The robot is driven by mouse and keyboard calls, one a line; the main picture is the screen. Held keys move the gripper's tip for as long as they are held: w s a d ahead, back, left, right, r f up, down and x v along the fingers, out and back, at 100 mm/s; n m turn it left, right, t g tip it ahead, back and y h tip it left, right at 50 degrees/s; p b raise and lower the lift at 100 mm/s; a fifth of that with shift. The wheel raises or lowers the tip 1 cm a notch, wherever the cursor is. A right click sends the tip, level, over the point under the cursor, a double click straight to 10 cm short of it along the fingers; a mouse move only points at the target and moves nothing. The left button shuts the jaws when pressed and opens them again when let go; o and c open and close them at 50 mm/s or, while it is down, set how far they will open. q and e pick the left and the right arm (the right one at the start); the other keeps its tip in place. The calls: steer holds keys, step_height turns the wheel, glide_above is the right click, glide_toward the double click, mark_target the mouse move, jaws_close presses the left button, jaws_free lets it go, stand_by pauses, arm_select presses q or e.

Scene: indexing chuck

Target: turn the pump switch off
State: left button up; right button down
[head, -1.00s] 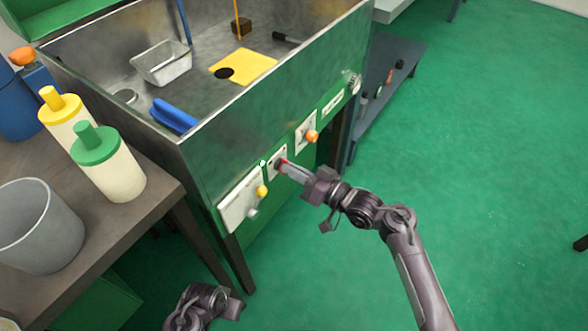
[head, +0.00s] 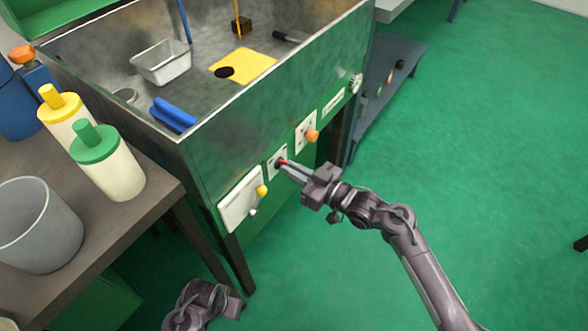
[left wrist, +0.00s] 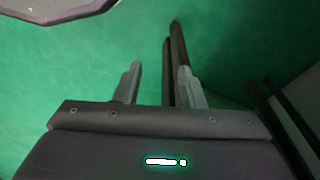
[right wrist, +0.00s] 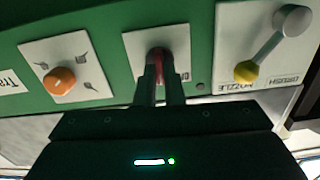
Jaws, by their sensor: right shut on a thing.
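The pump switch is most likely the small red knob (right wrist: 158,58) on a white plate (right wrist: 135,42) in the green front panel; most of the plate's lettering is hidden. My right gripper (head: 286,166) is shut on this red knob, its fingers covering most of it in the right wrist view. My left gripper (left wrist: 155,80) is open and empty above the green floor, away from the panel.
An orange knob (right wrist: 60,81) and a lever with a yellow end (right wrist: 246,72) flank the switch. The metal basin (head: 265,95) stands above the panel. A brown bench (head: 125,215) with bottles is at left. Open green floor (head: 480,150) lies at right.

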arm_select(q)
steer(key=r, duration=0.1)
steer(key=r+b, duration=0.1)
steer(key=r, duration=0.3)
steer(key=shift+s+d+r, duration=0.1)
steer(key=shift+s+d, duration=0.05)
steer(key=shift+d, duration=0.2)
arm_select(e)
steer(key=n, duration=0.6)
steer(key=shift+s+a+n, duration=0.1)
steer(key=shift+n, duration=0.3)
arm_select(q)
steer(key=shift+w, duration=0.2)
arm_select(e)
steer(key=c, duration=1.5)
jaws_free()
steer(key=shift+c, duration=0.2)
